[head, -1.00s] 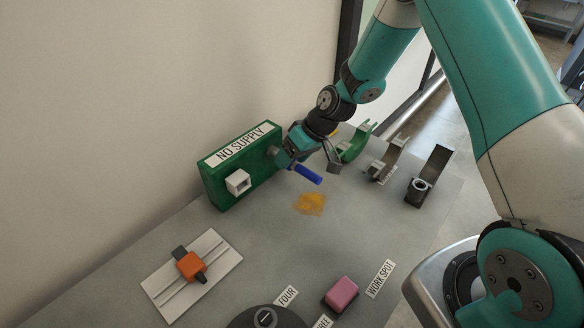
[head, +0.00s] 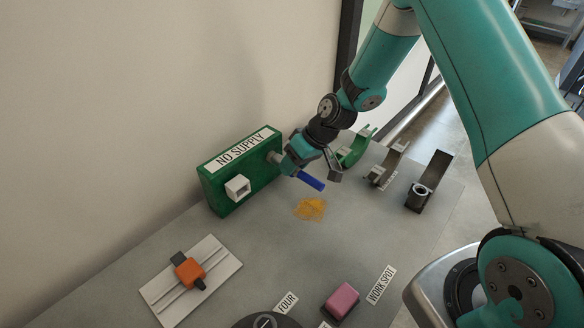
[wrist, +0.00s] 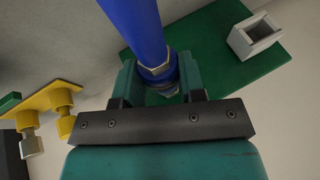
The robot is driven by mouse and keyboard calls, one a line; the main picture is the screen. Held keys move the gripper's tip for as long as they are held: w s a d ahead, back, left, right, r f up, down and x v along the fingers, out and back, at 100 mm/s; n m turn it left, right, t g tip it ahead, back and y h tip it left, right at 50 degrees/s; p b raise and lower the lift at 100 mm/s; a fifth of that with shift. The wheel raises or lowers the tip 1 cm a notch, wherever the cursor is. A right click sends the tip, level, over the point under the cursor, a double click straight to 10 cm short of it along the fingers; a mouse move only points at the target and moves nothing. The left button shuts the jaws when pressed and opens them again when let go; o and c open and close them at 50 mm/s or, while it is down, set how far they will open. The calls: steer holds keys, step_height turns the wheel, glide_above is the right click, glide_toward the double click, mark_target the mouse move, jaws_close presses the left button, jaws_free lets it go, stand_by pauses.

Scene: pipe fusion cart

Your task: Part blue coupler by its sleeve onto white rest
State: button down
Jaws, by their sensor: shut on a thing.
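The blue coupler shows in the head view (head: 312,181) as a short blue rod above the cart top, beside the green box. In the wrist view its blue body (wrist: 138,28) runs up and out of the picture, with a metallic ring near the jaws. My gripper (head: 297,168) is shut on the coupler; in the wrist view its teal fingers (wrist: 158,88) stand on both sides of the coupler's lower end. Whether the coupler still touches a fitting on the box is hidden. A pale grey cradle (head: 387,168) stands to the right; I cannot tell whether it is the white rest.
The green NO SUPPLY box (head: 225,200) has a white square socket (head: 237,188). A green cradle (head: 358,146) and a dark stand (head: 430,182) flank the pale one. An orange slider (head: 188,270) and pink block (head: 342,299) sit nearer. The mid-table is clear except a yellow stain (head: 310,208).

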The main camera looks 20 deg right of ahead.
mark_target(309, 176)
steer(key=shift+s+d, duration=0.4)
steer(key=shift+s, duration=0.4)
steer(key=shift+s+d, duration=0.4)
steer(key=shift+s, duration=0.35)
steer(key=shift+s+d, duration=0.4)
steer(key=shift+s, duration=0.4)
